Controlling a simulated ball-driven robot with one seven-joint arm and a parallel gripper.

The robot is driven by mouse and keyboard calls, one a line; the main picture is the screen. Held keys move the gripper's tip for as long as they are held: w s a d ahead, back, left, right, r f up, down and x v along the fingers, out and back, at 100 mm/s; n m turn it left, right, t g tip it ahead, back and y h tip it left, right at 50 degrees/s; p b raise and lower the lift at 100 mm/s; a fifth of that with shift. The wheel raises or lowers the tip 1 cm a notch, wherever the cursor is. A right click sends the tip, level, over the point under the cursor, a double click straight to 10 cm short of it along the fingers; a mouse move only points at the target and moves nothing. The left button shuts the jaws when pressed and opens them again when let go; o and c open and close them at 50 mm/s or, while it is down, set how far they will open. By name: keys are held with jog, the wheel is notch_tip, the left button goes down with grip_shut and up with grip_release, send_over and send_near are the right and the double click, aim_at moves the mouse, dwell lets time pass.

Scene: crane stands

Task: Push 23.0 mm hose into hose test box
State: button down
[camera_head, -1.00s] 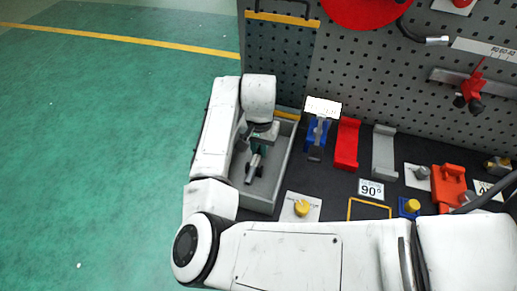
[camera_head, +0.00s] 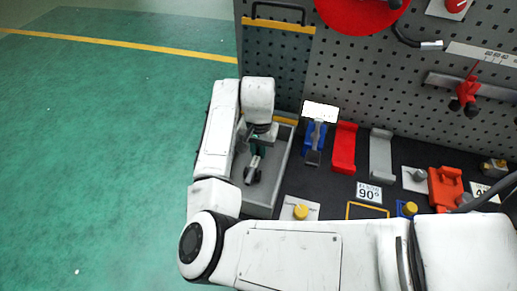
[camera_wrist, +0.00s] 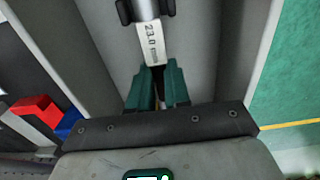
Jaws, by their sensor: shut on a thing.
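The hose is a short grey tube with a white tag reading "23.0 mm" (camera_wrist: 152,42) and a dark end piece at the top of the wrist view. My gripper (camera_wrist: 157,80) has green fingers closed together on the near end of the tagged piece. In the head view my gripper (camera_head: 258,150) points down inside a grey open-topped box (camera_head: 283,172). The hose (camera_head: 252,174) hangs from it toward the front of the box, within its walls. No label naming this box as the test box is visible. Whether the hose touches the floor cannot be told.
A blue holder (camera_head: 314,138), red holder (camera_head: 344,148) and grey holder (camera_head: 380,155) stand right of the box. A perforated panel (camera_head: 360,70) rises behind. Green floor (camera_head: 100,150) to the left is clear.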

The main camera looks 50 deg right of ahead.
jog(key=shift+d, duration=0.1)
jog(key=c, duration=1)
grip_release()
jog(key=shift+r, duration=0.1)
notch_tip(320, 180, up, 11)
jog(key=b, duration=0.1)
jog(key=shift+f, duration=0.2)
